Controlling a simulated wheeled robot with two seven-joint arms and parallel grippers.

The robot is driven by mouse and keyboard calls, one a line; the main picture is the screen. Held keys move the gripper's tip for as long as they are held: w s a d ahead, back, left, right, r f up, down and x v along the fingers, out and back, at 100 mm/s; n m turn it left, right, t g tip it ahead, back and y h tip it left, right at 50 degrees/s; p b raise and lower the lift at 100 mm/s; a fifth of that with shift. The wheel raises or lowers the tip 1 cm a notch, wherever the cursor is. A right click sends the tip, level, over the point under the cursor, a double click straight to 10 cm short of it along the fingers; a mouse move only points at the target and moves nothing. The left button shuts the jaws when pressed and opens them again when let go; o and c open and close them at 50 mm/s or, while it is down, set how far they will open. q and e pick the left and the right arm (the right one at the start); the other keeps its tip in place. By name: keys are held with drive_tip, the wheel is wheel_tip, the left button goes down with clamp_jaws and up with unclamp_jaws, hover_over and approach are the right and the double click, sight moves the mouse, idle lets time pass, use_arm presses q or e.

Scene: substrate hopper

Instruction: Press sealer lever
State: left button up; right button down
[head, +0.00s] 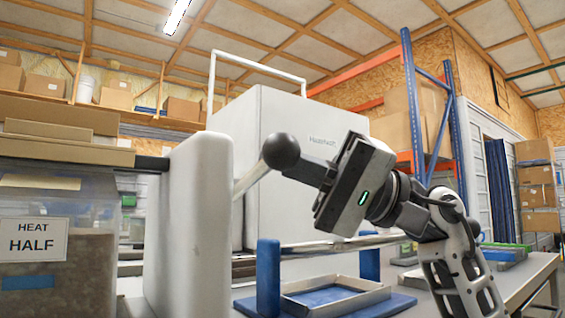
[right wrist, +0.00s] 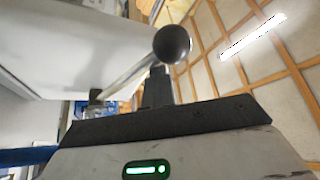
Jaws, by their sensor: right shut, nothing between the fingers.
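The sealer lever is a pale metal rod (head: 250,179) with a dark round knob (head: 281,151) at its raised end, slanting up to the right beside the white sealer housing (head: 190,225). In the right wrist view the rod (right wrist: 130,76) leads up to the knob (right wrist: 172,44), just beyond the fingers. My right gripper (head: 303,170) is shut and empty, its fingertips at the lower right of the knob. They overlap its edge in the head view; I cannot tell whether they touch. The right wrist view also shows the shut fingers (right wrist: 158,85). My left gripper is not in view.
A clear bin labelled "HEAT HALF" (head: 60,245) stands at the left. A shallow tray (head: 375,294) lies on a blue base between blue posts (head: 268,278), below my right arm. A large white cabinet (head: 270,115) rises behind. The bench (head: 520,275) extends right.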

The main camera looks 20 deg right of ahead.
drive_tip(key=shift+s+a+f, duration=0.15)
drive_tip(key=shift+a+f, duration=0.1)
drive_tip(key=shift+f, duration=0.35)
use_arm(q)
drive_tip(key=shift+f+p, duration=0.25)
drive_tip(key=shift+p, duration=0.2)
use_arm(e)
drive_tip(key=r+v, duration=0.1)
drive_tip(key=v, duration=1.5)
drive_tip(key=shift+d, duration=0.25)
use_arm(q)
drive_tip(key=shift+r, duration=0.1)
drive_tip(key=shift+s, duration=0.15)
